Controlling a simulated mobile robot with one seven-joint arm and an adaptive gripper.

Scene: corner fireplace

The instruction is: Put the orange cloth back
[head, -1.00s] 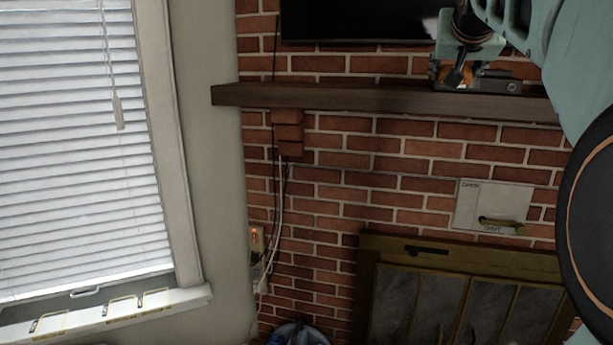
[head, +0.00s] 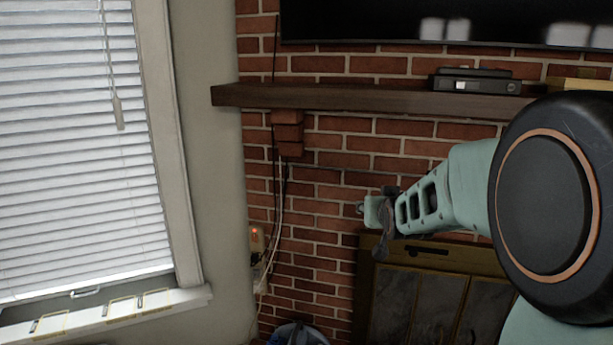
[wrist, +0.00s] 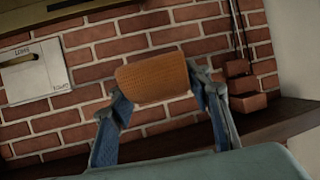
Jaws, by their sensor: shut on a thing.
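The orange cloth (wrist: 157,80) is a folded or rolled piece with a woven texture. In the wrist view it is held between the two blue fingers of my gripper (wrist: 158,92), which is shut on it. In the head view my gripper (head: 376,218) is in front of the brick wall, below the mantel and just above the fireplace doors' top edge. The cloth cannot be made out in the head view.
A dark wooden mantel (head: 330,97) runs across the brick wall. A black box-like device (head: 478,80) stands on it under a TV (head: 400,20). Fireplace doors (head: 410,300) are below. A bin (head: 298,335) is at the bottom, and a blinded window (head: 75,150) is left.

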